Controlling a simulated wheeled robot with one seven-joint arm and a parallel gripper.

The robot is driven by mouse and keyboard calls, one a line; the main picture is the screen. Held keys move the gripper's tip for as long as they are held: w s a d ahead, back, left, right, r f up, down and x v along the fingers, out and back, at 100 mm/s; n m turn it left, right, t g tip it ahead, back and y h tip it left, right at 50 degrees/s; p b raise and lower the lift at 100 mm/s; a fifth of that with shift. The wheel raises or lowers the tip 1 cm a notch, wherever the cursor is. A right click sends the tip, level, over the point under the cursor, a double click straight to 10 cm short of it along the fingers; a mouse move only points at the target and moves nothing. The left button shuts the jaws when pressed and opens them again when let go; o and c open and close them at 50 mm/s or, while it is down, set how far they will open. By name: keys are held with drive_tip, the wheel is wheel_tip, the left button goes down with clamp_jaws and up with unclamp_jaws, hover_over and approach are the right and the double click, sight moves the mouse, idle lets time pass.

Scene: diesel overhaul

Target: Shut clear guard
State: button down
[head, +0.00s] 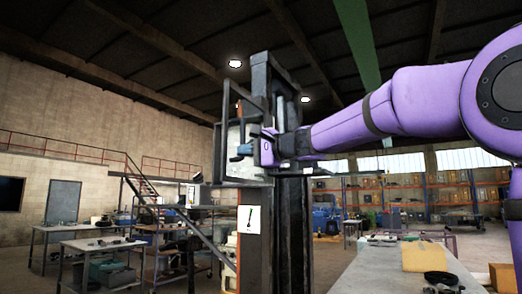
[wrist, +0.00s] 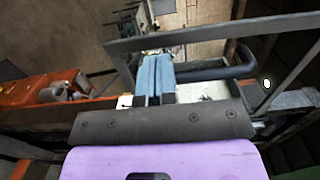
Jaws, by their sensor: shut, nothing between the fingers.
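The clear guard has a dark frame (head: 217,152) and stands at the upper part of a tall machine column in the head view. Its pane is see-through and hard to make out. In the wrist view a dark frame bar (wrist: 215,34) crosses beyond my fingers, with slanting side bars. My gripper (head: 243,150) is at the guard, its blue fingers pointing left. In the wrist view my gripper (wrist: 154,75) has its two blue fingers side by side with nothing held. I cannot tell whether they touch the frame. The guard's hinge is not clear.
The machine column (head: 292,235) is dark steel with a warning sign (head: 249,220). A dark rounded bar (wrist: 215,72) lies right of my fingers. A grey bench (head: 385,272) stands at lower right, and a workbench (head: 92,245) with parts at left. An orange machine part (wrist: 45,88) shows left.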

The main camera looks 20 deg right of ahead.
sight(223, 153)
drive_tip(key=shift+x, duration=2.45)
